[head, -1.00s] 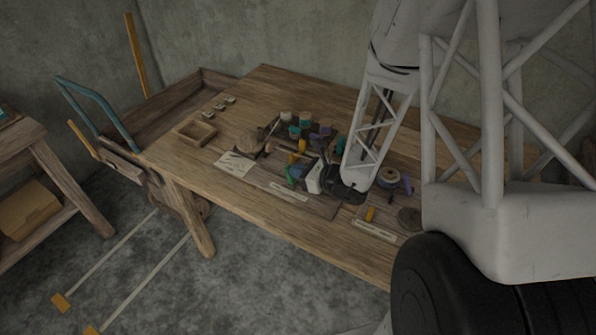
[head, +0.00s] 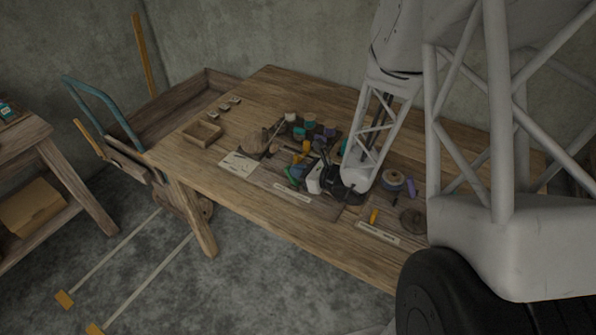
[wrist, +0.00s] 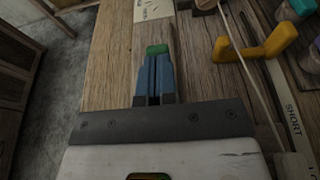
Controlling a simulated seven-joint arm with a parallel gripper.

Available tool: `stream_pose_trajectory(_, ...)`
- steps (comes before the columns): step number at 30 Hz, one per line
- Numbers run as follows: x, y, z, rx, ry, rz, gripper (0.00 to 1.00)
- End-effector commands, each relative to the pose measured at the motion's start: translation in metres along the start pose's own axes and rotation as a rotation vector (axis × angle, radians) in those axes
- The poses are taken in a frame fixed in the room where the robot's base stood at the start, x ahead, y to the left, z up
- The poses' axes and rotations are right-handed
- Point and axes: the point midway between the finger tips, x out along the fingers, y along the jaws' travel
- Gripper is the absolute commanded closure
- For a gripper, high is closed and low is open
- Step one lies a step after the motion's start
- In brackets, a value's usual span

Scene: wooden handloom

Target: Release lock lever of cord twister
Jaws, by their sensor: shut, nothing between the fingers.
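My gripper (wrist: 154,66) has blue fingers pressed together in the wrist view, with nothing held between them. A small green piece (wrist: 157,49) shows right at the fingertips; I cannot tell whether they touch it. A yellow angled lever-like piece (wrist: 258,46) is to the right of the fingers, beside a thin rod or cord (wrist: 237,52). I cannot tell for sure which part is the lock lever of the cord twister. In the head view my gripper (head: 294,173) is low over the workbench, among the small items and partly hidden by them and my arm.
The wooden workbench (head: 265,93) carries several coloured spools or jars (head: 310,126), a small open wooden box (head: 202,132) and paper labels (head: 292,192). A yellow piece (head: 374,215) lies near the front edge.

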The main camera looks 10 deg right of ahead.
Motion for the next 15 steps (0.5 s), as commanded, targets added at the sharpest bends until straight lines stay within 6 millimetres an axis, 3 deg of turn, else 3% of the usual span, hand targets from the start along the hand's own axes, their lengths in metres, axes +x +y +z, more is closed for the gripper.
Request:
stream_pose_trajectory(5, -0.007, -0.002, 0.010, -0.011, -0.011, 0.005, 1.00)
stream_pose_trajectory(15, -0.047, -0.001, 0.015, -0.003, -0.006, -0.004, 1.00)
